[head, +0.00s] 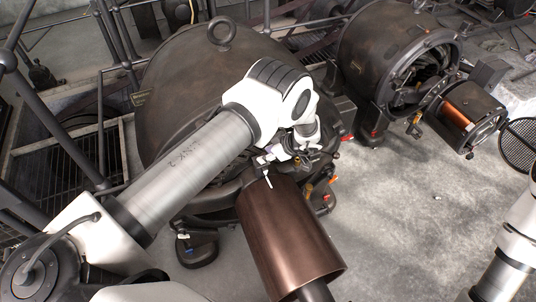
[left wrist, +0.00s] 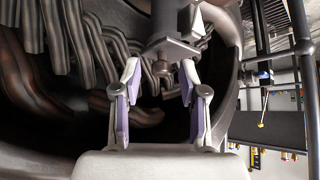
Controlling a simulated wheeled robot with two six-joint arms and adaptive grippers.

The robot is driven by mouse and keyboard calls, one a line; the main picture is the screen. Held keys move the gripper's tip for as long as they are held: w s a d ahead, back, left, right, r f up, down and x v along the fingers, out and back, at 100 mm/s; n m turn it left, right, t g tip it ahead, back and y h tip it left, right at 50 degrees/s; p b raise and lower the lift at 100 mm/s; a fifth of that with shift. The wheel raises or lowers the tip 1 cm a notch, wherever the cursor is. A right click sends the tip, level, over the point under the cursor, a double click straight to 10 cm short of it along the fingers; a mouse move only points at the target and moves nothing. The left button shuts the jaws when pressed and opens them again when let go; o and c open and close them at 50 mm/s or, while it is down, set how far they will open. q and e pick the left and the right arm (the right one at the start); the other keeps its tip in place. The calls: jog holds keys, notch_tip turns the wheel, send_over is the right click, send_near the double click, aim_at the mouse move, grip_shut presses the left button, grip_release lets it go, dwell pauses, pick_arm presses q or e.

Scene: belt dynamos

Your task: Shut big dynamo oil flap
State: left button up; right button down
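The big dynamo (head: 185,75) is the large dark domed machine left of centre in the head view, with a lifting ring on top. My left gripper (head: 285,155) is at its open front end, partly hidden by my wrist and tangled with dark parts behind it. In the left wrist view my left gripper (left wrist: 160,75) is open, its purple-padded fingers apart. A grey metal fitting (left wrist: 172,48) with a small round knob lies at or just beyond the fingertips; contact cannot be told. I cannot identify the oil flap for certain. My right gripper is out of view.
A brown cylinder (head: 288,240) juts from the dynamo's front below my gripper. A smaller dynamo (head: 385,60) with a copper-wound part (head: 460,115) stands at upper right. Railings (head: 100,110) and a floor grating are at left. Bare concrete floor (head: 415,215) is open at right.

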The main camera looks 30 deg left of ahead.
pick_arm(q)
jog(key=v, duration=1.1)
jog(key=shift+d+r, duration=0.25)
jog(key=shift+r, duration=0.1)
